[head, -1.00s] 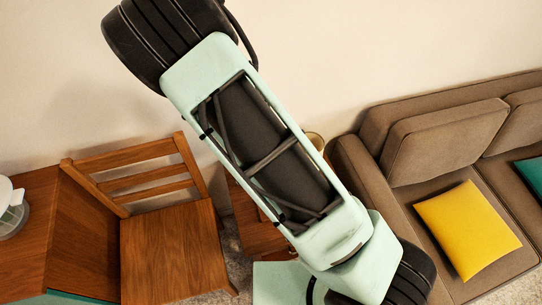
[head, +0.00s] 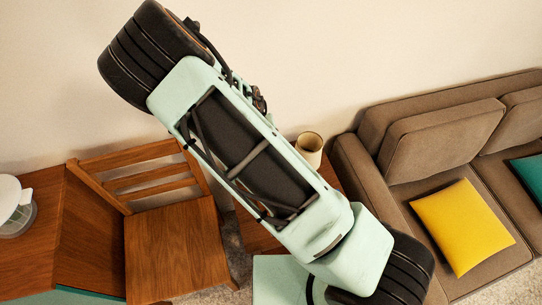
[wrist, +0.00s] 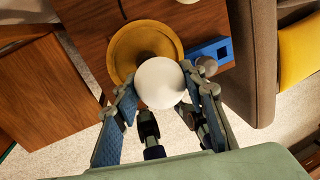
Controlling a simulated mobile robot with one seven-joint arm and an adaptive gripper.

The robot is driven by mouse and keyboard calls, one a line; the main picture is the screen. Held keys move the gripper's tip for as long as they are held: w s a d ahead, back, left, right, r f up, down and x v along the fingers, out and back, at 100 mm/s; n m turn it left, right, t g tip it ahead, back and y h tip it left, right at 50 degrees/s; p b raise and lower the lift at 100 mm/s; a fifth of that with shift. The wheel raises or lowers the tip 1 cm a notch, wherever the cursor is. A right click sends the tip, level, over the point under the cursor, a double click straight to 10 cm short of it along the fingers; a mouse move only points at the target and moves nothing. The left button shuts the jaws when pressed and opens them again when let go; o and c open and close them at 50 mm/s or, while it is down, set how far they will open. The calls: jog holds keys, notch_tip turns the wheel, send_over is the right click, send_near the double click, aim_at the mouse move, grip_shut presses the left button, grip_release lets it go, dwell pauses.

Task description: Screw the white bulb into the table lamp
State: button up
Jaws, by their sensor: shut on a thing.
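The white bulb (wrist: 159,84) is a round white globe, seen in the wrist view between the fingers of my gripper (wrist: 161,92). My gripper is shut on it. A round brass-coloured piece (wrist: 120,50), which looks like the table lamp's base, lies beyond the bulb on a brown wooden tabletop. A darker part at its middle is partly covered by the bulb. I cannot tell whether the bulb touches the lamp or is apart from it. In the head view my arm hides the bulb, the gripper and the lamp.
A blue object (wrist: 208,52) lies beside the brass piece on the small table (wrist: 88,18). A beige cup-like cylinder (head: 309,149) stands near the brown sofa (head: 365,185). A wooden chair (head: 175,245) and a wooden desk (head: 80,240) stand at the left.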

jog(key=o, duration=1.2)
jog(key=shift+r, duration=0.1)
jog(key=v, duration=1.1)
jog(key=shift+r, duration=0.4)
jog(key=shift+o, duration=0.2)
jog(key=shift+s+a, duration=0.1)
